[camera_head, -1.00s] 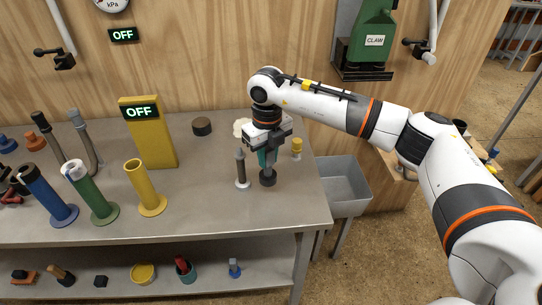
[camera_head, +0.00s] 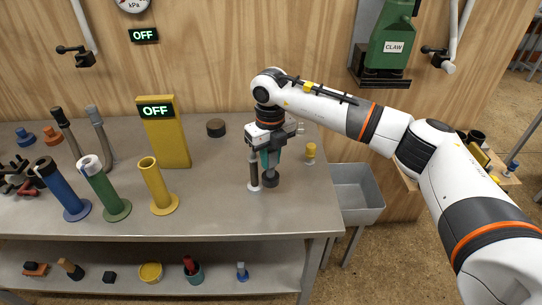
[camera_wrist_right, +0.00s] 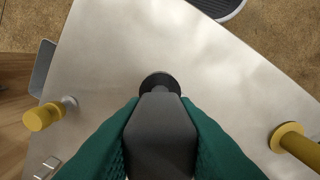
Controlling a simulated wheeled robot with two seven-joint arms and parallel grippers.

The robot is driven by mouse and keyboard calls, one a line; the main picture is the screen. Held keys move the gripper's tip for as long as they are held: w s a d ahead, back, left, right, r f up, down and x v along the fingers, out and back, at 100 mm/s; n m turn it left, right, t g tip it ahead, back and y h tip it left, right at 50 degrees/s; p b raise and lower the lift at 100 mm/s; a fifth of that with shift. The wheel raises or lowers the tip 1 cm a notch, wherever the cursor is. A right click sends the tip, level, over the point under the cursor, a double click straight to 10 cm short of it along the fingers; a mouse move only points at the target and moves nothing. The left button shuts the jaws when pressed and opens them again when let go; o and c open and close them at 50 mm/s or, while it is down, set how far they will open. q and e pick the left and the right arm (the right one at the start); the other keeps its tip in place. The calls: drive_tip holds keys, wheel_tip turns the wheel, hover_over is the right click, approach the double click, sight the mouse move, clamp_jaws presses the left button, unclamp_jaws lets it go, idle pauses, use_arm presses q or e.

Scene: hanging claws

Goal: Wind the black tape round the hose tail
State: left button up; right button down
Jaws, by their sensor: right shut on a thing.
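My right gripper (camera_head: 269,158), with teal fingers, is shut on a dark grey piece (camera_wrist_right: 161,135) with a round black end (camera_wrist_right: 159,82). In the head view the round end (camera_head: 270,180) is low, close to the bench top; I cannot tell whether it touches. I cannot tell whether this is the tape. A slim dark grey upright stem (camera_head: 253,170) on a pale foot, perhaps the hose tail, stands just left of it. A short dark round disc (camera_head: 216,128) lies farther back on the bench. My left gripper is not in view.
Blue (camera_head: 62,190), green (camera_head: 104,190) and yellow (camera_head: 158,185) tubes stand left, before a yellow "OFF" post (camera_head: 168,140). A grey bin (camera_head: 357,190) is off the bench's right end. The front middle bench is clear.

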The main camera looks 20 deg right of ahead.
drive_tip(key=shift+w+a, duration=0.3)
drive_tip(key=shift+a, duration=0.1)
idle(0.6)
drive_tip(key=shift+s+d, duration=0.6)
drive_tip(key=shift+d, duration=0.2)
drive_tip(key=shift+s+d, duration=0.6)
drive_tip(key=shift+d, duration=0.15)
drive_tip(key=shift+w, duration=0.15)
drive_tip(key=w+b, duration=0.2)
drive_tip(key=w, duration=0.7)
drive_tip(key=w+a, duration=0.1)
drive_tip(key=a, duration=0.9)
drive_tip(key=shift+w, duration=0.3)
